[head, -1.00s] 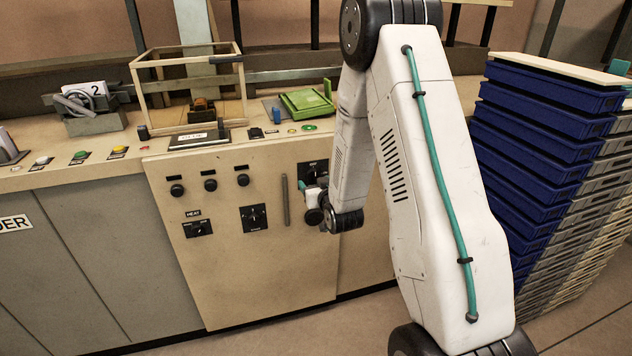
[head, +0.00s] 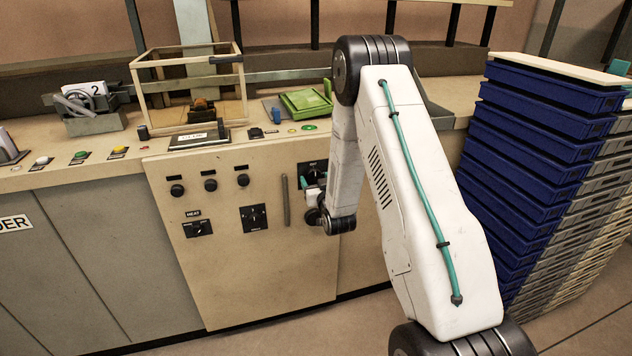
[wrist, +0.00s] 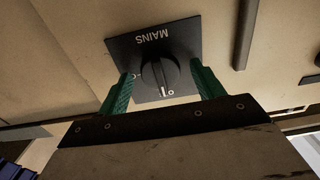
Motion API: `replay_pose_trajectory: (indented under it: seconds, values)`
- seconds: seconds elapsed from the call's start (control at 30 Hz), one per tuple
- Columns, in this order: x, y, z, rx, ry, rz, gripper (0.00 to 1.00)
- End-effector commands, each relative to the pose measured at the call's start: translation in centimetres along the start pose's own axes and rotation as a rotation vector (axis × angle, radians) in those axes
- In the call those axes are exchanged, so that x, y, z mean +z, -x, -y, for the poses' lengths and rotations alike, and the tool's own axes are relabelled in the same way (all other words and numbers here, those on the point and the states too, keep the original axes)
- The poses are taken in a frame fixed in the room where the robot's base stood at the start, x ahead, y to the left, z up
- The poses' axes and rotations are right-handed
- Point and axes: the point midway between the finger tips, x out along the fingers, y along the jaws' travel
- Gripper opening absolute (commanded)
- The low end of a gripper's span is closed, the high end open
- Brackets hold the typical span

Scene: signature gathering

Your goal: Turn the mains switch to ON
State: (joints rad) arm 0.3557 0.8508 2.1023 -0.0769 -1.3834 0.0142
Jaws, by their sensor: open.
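The mains switch is a black round knob (wrist: 158,74) on a square black plate lettered MAINS (wrist: 128,50), upside down in the wrist view. A pale mark shows at the knob's lower end beside a small white marking that looks like an O. In the head view the switch plate (head: 316,168) is at the panel's upper right, partly hidden by my wrist. My gripper (wrist: 162,68) is open, its two green fingers on either side of the knob with gaps showing. Its fingers (head: 303,184) are small and partly hidden in the head view.
A vertical bar handle (head: 286,200) is just left of the switch, also in the wrist view (wrist: 246,35). Other knobs, including the HEAT switch (head: 198,229), are further left. A stack of blue and grey trays (head: 535,150) stands right of my arm.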

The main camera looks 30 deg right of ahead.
Motion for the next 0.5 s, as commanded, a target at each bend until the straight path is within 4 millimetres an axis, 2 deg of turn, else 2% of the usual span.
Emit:
replay_pose_trajectory:
  seconds: [0.2, 0.37, 0.5]
  values:
    - [0.01, -0.03, 0.0, 0.0, 0.0, 0.001, 0.67]
    - [0.0, -0.02, 0.0, 0.0, 0.0, 0.001, 0.23]
    - [0.0, -0.02, 0.0, 0.0, -0.001, 0.001, 0.23]
